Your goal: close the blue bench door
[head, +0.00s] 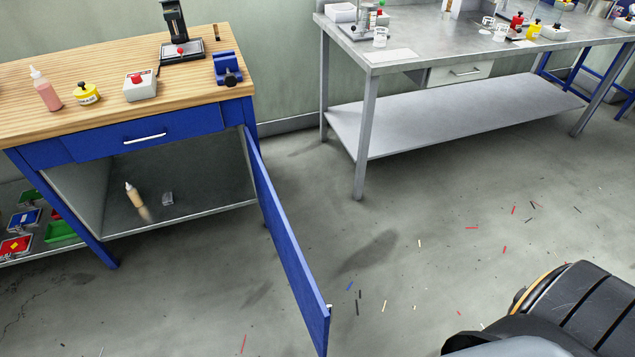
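The blue bench door (288,243) stands wide open, hinged at the right front leg of the blue bench (236,114). It sticks out from the bench towards me, seen nearly edge-on. A small light handle (329,307) shows at its free end. The open compartment (185,170) under the drawer holds a bottle with tan contents (133,195) and a small grey block (168,198). Neither of my grippers is in view.
A grey metal table (440,110) with a lower shelf stands at the back right. Scattered coloured strips (471,228) lie on the floor. Floor between door and table is otherwise clear. Bins (62,231) sit on a low shelf at the left.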

